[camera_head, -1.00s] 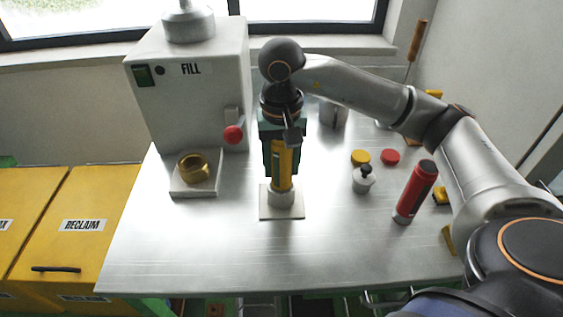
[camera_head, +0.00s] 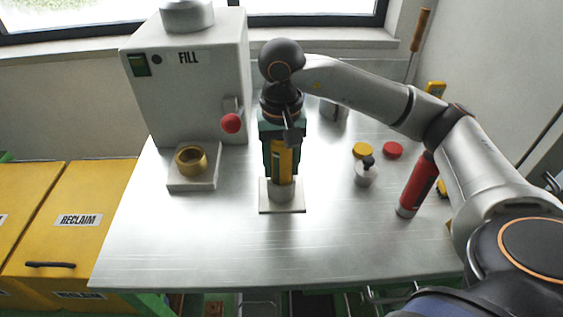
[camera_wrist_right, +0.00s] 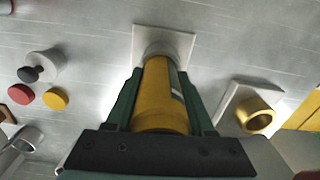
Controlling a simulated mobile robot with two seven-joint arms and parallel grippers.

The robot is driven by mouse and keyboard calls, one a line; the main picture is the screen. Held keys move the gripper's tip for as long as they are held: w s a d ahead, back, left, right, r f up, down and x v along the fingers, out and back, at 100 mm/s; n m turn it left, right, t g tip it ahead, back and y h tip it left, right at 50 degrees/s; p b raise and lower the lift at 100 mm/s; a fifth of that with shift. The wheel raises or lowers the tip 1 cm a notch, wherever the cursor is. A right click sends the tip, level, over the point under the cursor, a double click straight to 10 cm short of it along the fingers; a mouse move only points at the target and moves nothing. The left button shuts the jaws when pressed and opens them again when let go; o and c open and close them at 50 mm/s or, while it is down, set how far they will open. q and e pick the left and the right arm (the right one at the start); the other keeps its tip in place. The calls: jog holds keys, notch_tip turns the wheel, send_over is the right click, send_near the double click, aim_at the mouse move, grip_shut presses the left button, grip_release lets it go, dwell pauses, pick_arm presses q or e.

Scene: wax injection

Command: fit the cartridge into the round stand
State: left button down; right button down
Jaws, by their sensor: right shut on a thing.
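My right gripper (camera_head: 281,160) is shut on the yellow cartridge (camera_head: 282,158) and points straight down over the table. The cartridge is upright, and its lower end meets the grey round stand (camera_head: 282,194) on its square base plate (camera_head: 297,208). In the right wrist view the green fingers lie on both sides of the cartridge (camera_wrist_right: 161,100), which lines up with the round stand (camera_wrist_right: 164,49). I cannot tell how deep the cartridge sits in the stand. My left gripper is not in view.
Left of the stand are a brass ring (camera_head: 191,159) on a pale block and the FILL machine (camera_head: 190,85) with a red knob. To the right are a red cylinder (camera_head: 417,186), a small grey pot (camera_head: 366,175), and yellow and red caps. The table front is clear.

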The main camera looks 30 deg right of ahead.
jog(key=c, duration=0.5)
grip_release()
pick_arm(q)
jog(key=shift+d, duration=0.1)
pick_arm(e)
jog(key=o, duration=0.3)
notch_tip(320, 180, up, 11)
jog(key=shift+p, duration=1.15)
jog(key=shift+r, duration=0.65)
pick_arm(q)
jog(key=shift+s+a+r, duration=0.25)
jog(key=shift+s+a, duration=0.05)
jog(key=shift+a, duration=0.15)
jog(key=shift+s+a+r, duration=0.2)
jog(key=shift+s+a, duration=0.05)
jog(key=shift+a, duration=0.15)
pick_arm(e)
jog(key=shift+r, duration=0.1)
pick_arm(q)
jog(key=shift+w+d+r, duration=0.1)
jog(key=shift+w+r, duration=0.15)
